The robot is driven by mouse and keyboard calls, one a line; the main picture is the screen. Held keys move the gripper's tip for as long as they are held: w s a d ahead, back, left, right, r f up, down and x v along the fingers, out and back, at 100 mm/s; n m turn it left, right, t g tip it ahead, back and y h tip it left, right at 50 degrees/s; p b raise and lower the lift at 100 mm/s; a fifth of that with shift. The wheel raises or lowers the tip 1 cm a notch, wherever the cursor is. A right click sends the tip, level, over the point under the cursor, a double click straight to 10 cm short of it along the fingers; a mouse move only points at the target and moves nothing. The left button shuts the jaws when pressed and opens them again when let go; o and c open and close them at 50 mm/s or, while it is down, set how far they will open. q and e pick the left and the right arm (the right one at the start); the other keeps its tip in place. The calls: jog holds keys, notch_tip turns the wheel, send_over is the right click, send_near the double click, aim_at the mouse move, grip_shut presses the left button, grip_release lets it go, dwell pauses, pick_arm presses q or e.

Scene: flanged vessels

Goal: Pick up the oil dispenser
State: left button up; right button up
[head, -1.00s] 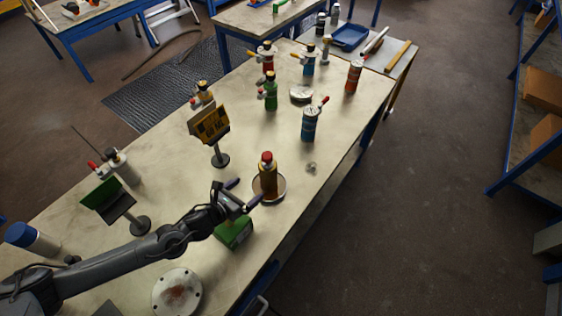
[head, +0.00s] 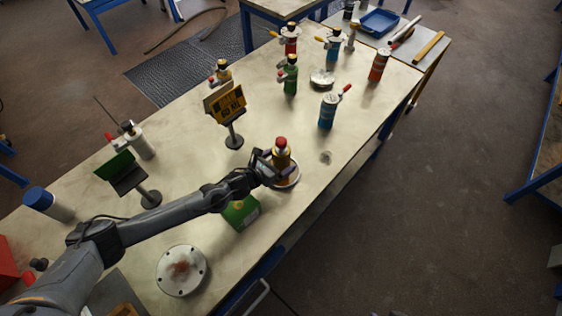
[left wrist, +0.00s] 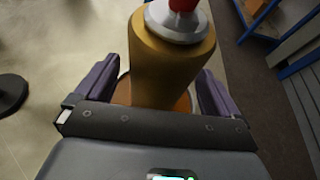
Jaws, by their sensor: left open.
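The oil dispenser (head: 281,149), an amber bottle with a red cap, stands upright in a round dish (head: 292,178) on the table. In the left wrist view the dispenser (left wrist: 172,60) fills the middle, with its cap cut off by the top edge. My left gripper (head: 272,168) is at the dispenser, low on its body. In the left wrist view the open gripper (left wrist: 156,90) has one purple finger on each side of the dispenser, with a gap visible at the left. The lower part of the dispenser is hidden behind the gripper. My right gripper is out of view.
A green box (head: 241,212) sits beneath my left forearm. A yellow sign (head: 226,105) on a stand is at the left, and a blue can (head: 328,110) is behind the dispenser. A flanged disc (head: 181,270) lies near the front. The table is clear right of the dish.

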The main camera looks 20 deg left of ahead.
pick_arm(q)
jog(key=shift+x, duration=1.15)
jog(key=shift+c, duration=0.3)
jog(key=shift+r, duration=0.1)
jog(key=c, duration=1.3)
